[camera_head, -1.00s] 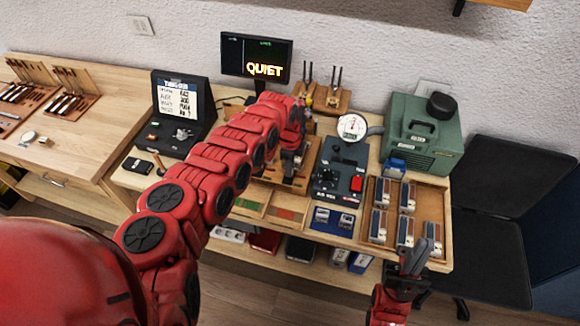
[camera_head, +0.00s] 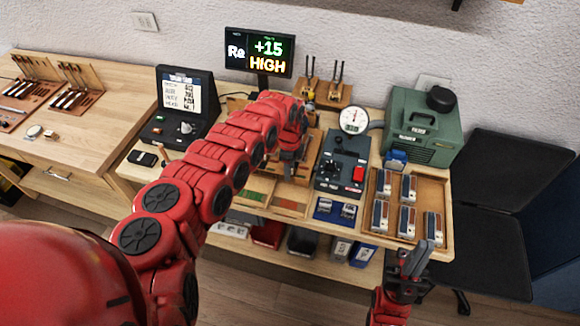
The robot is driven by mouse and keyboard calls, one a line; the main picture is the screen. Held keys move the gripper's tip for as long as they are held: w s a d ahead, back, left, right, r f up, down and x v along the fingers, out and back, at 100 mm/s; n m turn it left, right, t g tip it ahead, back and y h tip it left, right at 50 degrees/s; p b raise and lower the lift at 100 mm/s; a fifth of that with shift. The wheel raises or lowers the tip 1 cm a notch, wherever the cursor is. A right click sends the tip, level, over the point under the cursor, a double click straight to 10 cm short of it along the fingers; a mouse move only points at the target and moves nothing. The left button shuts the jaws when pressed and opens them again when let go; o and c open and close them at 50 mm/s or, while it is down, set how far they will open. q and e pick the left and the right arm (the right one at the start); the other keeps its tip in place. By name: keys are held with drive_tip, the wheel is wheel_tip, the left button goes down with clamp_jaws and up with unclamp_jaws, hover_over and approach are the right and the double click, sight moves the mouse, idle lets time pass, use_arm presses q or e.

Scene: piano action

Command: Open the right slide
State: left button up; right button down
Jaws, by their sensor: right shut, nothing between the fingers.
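My left arm reaches over the workbench. Its gripper (camera_head: 290,165) is low at a wooden fixture (camera_head: 314,145) in the middle of the bench. The arm and gripper hide most of the fixture, and the fingers are too small and covered to read. I cannot pick out the right slide; it may be hidden there. My right gripper (camera_head: 416,258) is in front of the bench's front right edge, fingers pointing up, shut and empty. The monitor (camera_head: 259,53) at the back reads "Re +15 HIGH".
A dark control box (camera_head: 342,163) with a red button and a round dial gauge (camera_head: 353,119) stand right of the fixture. A wooden tray (camera_head: 434,190) with several small blocks lies at the right. A green case (camera_head: 420,127) stands behind it. A dark console (camera_head: 182,107) is at the left.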

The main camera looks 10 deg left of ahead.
use_arm(q)
drive_tip(key=shift+w+r, duration=0.1)
drive_tip(key=shift+w+r, duration=0.1)
drive_tip(key=shift+r, duration=0.1)
wheel_tip(320, 180, up, 17)
drive_tip(key=b, duration=0.5)
drive_tip(key=shift+f, duration=0.1)
